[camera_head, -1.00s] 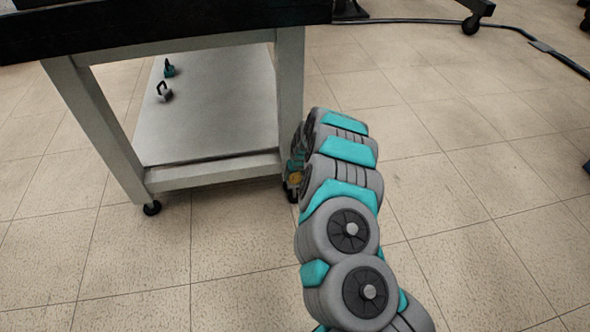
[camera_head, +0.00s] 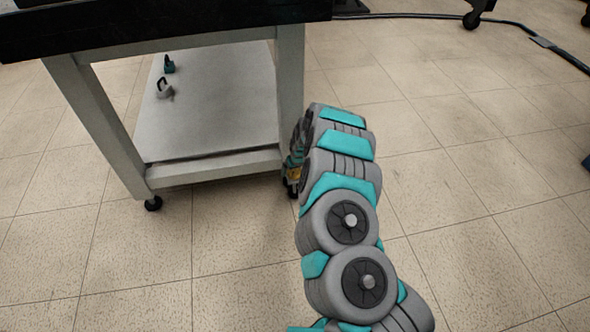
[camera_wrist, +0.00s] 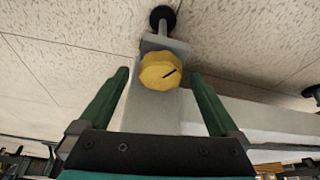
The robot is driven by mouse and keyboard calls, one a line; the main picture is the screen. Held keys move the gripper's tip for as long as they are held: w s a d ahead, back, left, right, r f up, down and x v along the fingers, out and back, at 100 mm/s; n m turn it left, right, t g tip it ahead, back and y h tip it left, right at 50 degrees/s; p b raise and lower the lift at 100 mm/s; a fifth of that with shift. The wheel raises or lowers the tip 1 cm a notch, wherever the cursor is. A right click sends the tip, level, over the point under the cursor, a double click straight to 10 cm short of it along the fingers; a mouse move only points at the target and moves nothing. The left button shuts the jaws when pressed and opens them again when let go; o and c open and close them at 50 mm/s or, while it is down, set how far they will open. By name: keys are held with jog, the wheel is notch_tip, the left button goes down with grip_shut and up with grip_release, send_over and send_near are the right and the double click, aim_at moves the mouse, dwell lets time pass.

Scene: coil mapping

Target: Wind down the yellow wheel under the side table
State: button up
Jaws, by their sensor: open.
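The yellow wheel (camera_wrist: 161,71) is a lobed knob with a dark slot line, low on a pale leg of the side table, near a black caster (camera_wrist: 163,17). In the wrist view it sits between and beyond the fingertips of my gripper (camera_wrist: 162,78), which is open and empty. The fingers stand apart on either side of the leg, and no contact shows. In the head view only a small part of the yellow wheel (camera_head: 295,172) shows beside my arm. The side table (camera_head: 215,172) stands at left with a dark top.
The lower shelf (camera_head: 210,110) holds a drill-like tool (camera_head: 169,64) and a grey object with a dark handle (camera_head: 164,88). Another black caster (camera_head: 153,203) is at the front left leg. A cable (camera_head: 420,17) lies on the floor behind.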

jog(key=p+v, duration=0.3)
jog(key=v, duration=0.3)
jog(key=shift+v, duration=0.9)
notch_tip(320, 180, up, 13)
jog(key=g, duration=0.1)
send_over(297, 176)
jog(key=s, duration=0.7)
jog(key=s+d+r+g, duration=0.1)
jog(key=s+d+r, duration=0.5)
jog(key=s+r, duration=0.45)
jog(key=s+d+r+m+g, duration=0.1)
jog(key=s+d+r, duration=0.2)
jog(key=s, duration=0.8)
jog(key=s+d+r+m+g+h+p, duration=0.1)
jog(key=s+d+r, duration=0.3)
jog(key=s, duration=0.7)
jog(key=s+d+r+m+g+h, duration=0.1)
jog(key=s+d+r+m, duration=0.2)
jog(key=s+d, duration=0.3)
jog(key=s+r, duration=0.1)
jog(key=s, duration=0.4)
jog(key=shift+s+d+g, duration=0.35)
jog(key=shift+d+g, duration=0.05)
jog(key=shift+r, duration=0.15)
